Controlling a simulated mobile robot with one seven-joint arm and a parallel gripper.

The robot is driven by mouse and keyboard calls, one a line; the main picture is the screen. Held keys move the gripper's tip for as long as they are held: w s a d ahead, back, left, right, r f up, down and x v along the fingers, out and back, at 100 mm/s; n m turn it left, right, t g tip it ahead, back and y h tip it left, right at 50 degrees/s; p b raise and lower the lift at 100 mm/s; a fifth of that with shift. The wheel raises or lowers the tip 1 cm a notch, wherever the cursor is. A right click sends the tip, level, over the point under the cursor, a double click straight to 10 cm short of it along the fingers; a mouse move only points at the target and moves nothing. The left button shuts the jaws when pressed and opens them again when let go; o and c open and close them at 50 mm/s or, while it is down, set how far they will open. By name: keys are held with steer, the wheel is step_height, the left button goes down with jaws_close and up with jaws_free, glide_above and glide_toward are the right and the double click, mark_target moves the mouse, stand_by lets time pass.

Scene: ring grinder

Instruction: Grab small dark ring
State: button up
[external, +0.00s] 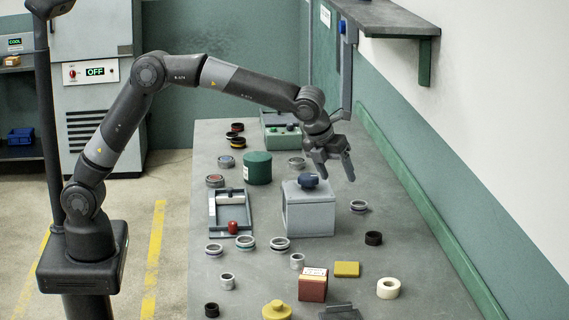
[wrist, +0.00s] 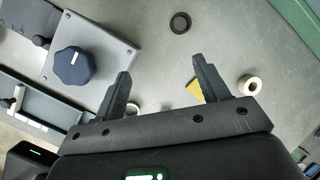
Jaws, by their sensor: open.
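A dark ring (external: 373,238) lies flat on the grey workbench, right of the grey box. A dark ring also shows near the top of the wrist view (wrist: 180,13), beyond the fingertips. A smaller dark ring (external: 211,310) lies at the bench's near left edge. My gripper (external: 336,172) is open and empty, above the bench beside the box with the blue knob. Its two spread fingers (wrist: 162,68) show in the wrist view with bare bench between their tips, and no ring is between them.
The grey box (external: 309,215) with its blue knob (wrist: 72,67) stands close to my gripper. A yellow block (external: 346,269), cream ring (external: 388,288) and dark red box (external: 312,286) lie nearer the camera. A green rail (external: 430,220) runs along the wall; a shelf (external: 385,18) overhangs the back.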

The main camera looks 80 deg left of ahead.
mark_target(372, 232)
steer(key=w+f+m, duration=0.1)
steer(key=w+f, duration=0.2)
steer(key=f, duration=0.3)
steer(key=w+f+m, duration=0.2)
steer(key=w+f, duration=0.2)
steer(key=f, duration=0.2)
steer(key=w+d+f+m, duration=0.1)
steer(key=w+f+m, duration=0.1)
steer(key=f, duration=0.4)
steer(key=shift+w, duration=0.8)
steer(key=shift+c, duration=0.2)
steer(key=shift+r, duration=0.1)
steer(key=c, duration=1.1)
